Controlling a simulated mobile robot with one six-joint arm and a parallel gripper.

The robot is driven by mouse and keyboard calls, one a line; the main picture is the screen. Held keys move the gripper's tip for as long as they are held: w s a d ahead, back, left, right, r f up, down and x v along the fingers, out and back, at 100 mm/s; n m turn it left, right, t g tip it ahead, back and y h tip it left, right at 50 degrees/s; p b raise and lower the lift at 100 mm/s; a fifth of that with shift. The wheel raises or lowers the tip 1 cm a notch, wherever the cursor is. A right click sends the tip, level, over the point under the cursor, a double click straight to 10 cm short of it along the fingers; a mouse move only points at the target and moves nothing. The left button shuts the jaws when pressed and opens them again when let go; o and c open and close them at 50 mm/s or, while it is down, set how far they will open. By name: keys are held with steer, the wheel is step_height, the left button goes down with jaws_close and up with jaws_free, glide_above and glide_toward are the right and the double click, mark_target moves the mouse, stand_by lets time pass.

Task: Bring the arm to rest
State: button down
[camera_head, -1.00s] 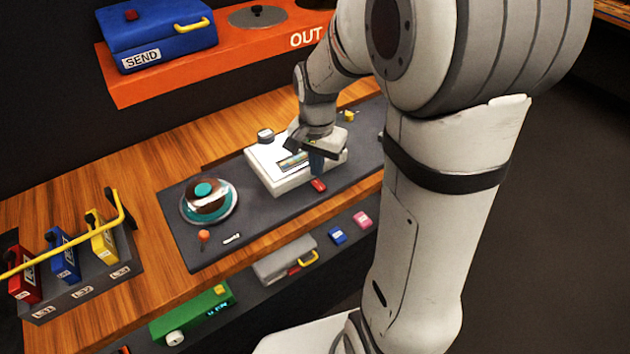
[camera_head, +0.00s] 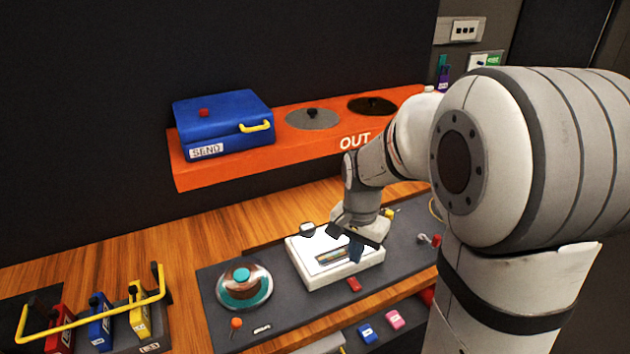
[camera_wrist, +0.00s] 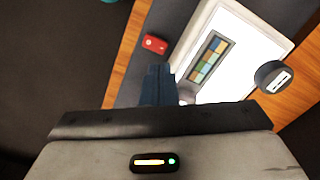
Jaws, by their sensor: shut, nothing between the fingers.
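My gripper (camera_head: 356,255) is shut and empty at the end of my bent arm, which reaches over the dark panel (camera_head: 225,325). In the head view its fingers show in front of the right part of a white box (camera_head: 310,270) with a coloured strip on top. In the wrist view the blue-grey fingers (camera_wrist: 156,84) are together beside the white box (camera_wrist: 250,35). I cannot tell whether they touch it. The gripper and wrist hide part of the box.
An orange shelf (camera_head: 190,178) carries a blue SEND case (camera_head: 222,120). A yellow bar (camera_head: 90,312) crosses coloured blocks at left.

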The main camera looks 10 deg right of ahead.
steer(key=s+r+n+t, duration=0.1)
steer(key=s+r+n, duration=0.3)
steer(key=s, duration=0.3)
steer(key=s+r+n+t, duration=0.2)
steer(key=s+r+n, duration=0.1)
steer(key=s, duration=0.4)
steer(key=shift+a+r+n, duration=0.35)
steer(key=shift+r+n, duration=0.05)
steer(key=shift+n, duration=0.3)
